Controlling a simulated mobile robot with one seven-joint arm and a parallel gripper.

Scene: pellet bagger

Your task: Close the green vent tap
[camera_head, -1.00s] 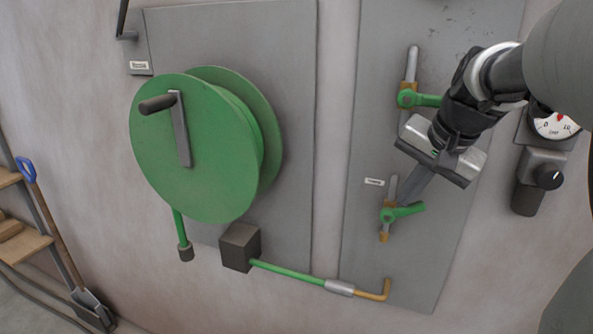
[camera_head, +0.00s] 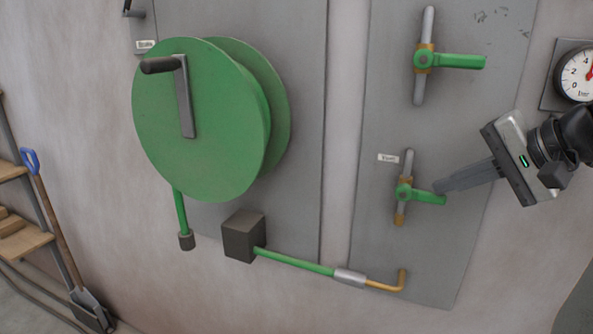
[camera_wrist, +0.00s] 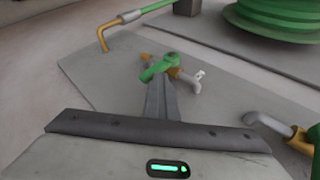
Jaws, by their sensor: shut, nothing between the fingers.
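The green vent tap (camera_head: 422,196) sits on a short upright pipe with brass fittings, beside a small label reading "Vent" (camera_head: 388,158). Its lever points right and slightly down, about crosswise to the pipe. My gripper (camera_head: 438,187) comes in from the right, its fingers shut and empty. The fingertips are at the lever's free end in the head view; I cannot tell whether they touch. In the wrist view the green lever (camera_wrist: 158,69) shows just beyond the fingertips (camera_wrist: 158,82), which may cover part of it.
A second green-lever tap (camera_head: 452,61) is above on the same grey panel (camera_head: 455,120). A gauge (camera_head: 577,73) is at the right edge. A big green reel (camera_head: 200,120) with a crank stands out at left. A green-and-brass pipe (camera_head: 300,262) runs below.

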